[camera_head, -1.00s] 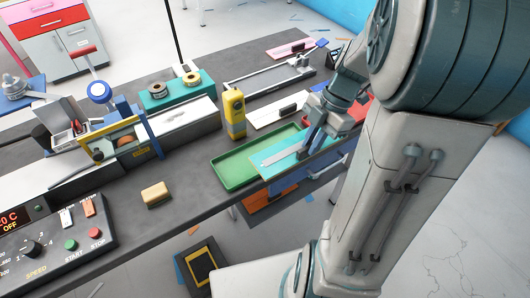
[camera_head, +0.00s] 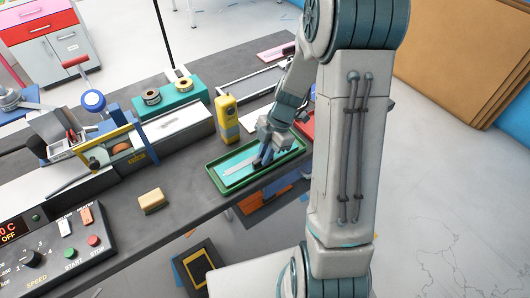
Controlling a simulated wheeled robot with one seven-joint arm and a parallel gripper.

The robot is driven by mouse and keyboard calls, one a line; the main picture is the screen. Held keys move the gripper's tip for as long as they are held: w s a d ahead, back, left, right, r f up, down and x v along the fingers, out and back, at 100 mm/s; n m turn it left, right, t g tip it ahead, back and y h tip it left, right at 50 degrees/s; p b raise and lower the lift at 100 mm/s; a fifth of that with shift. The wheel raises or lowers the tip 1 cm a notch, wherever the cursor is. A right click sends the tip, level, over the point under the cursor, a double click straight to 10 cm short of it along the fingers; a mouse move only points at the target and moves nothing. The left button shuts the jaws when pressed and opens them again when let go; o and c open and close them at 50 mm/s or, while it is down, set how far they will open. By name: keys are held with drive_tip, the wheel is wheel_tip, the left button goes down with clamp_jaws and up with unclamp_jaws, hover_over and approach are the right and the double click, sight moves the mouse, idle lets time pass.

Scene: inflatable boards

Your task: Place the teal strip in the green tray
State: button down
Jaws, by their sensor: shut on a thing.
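The teal strip (camera_head: 238,165), with a pale band along it, is over the green tray (camera_head: 224,187) in the head view and lies within its outline. I cannot tell whether it touches the tray floor. My gripper (camera_head: 262,160) is shut on the strip near its right part, with the fingers pointing down. The gripper and wrist hide the right part of the strip and some of the tray's right side.
A yellow device (camera_head: 228,120) stands just behind the tray. A tan block (camera_head: 152,200) lies to the left on the dark bench. A red item (camera_head: 307,125) is right of my wrist. A control panel (camera_head: 50,248) is at front left. Bare bench lies left of the tray.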

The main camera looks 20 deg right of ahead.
drive_tip(key=shift+f, duration=0.15)
drive_tip(key=c, duration=1.5)
unclamp_jaws()
drive_tip(key=shift+o, duration=0.2)
drive_tip(key=v, duration=1.2)
drive_tip(key=s+a+r+m+t+h, duration=0.2)
drive_tip(key=s+r+m, duration=0.1)
drive_tip(key=s+m, duration=0.4)
drive_tip(key=s+a+r+m+t+h, duration=0.2)
drive_tip(key=s+m, duration=0.6)
drive_tip(key=m, duration=0.6)
drive_tip(key=shift+s+a+r+m+b, duration=0.25)
drive_tip(key=shift+a+r+m+b, duration=0.05)
drive_tip(key=shift+r, duration=0.5)
